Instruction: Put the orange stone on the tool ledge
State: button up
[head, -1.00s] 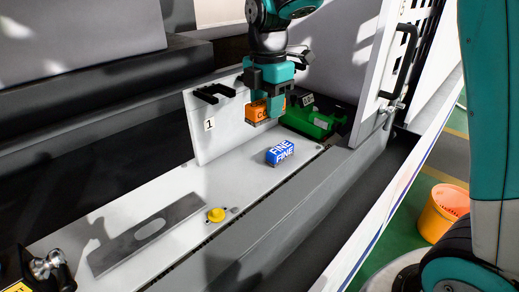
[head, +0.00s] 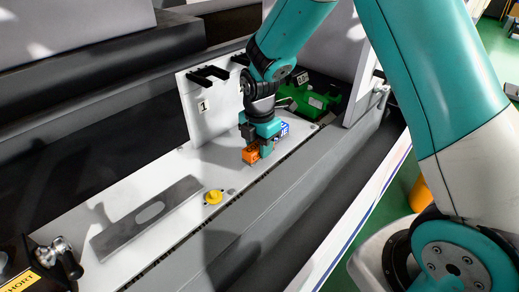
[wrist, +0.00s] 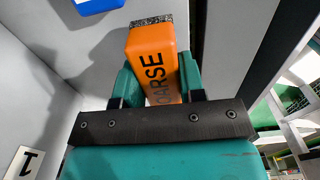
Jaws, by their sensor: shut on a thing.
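My gripper (head: 259,150) is shut on the orange stone (head: 249,155). In the wrist view the orange stone (wrist: 152,62) sticks out beyond the green fingers, with black "COARSE" lettering partly hidden by them and a dark speckled end. In the head view I hold it low over the pale grey ledge (head: 180,175), in front of the blue stone; I cannot tell whether it touches the surface. The blue stone (head: 284,129) stands on the ledge, partly hidden behind my gripper. Its edge shows at the top of the wrist view (wrist: 98,5).
A yellow knob (head: 213,197) and a flat metal plate with an oval slot (head: 125,232) lie nearer on the ledge. An upright white panel marked 1 (head: 207,125) stands behind. A green device (head: 325,98) is at the far end. The ledge's front edge drops to a trough.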

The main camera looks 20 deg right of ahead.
jog(key=shift+f, duration=1.1)
jog(key=shift+f, duration=0.15)
jog(key=o, duration=1)
jog(key=shift+c, duration=0.2)
notch_tip(320, 180, up, 12)
jog(key=shift+f+b, duration=0.1)
jog(key=shift+b, duration=1)
jog(key=s+a+r+m+y, duration=0.1)
jog(key=s+a+r+m, duration=0.1)
jog(key=s+m, duration=0.3)
jog(key=s+a+r+m+y, duration=0.1)
jog(key=s+a+r+m, duration=0.2)
jog(key=s, duration=0.8)
jog(key=s+a+r+m+y, duration=0.2)
jog(key=s+m, duration=0.5)
jog(key=s, duration=0.1)
jog(key=shift+s+a+r+m, duration=0.25)
jog(key=shift+s+r+m, duration=0.05)
jog(key=shift+r, duration=0.1)
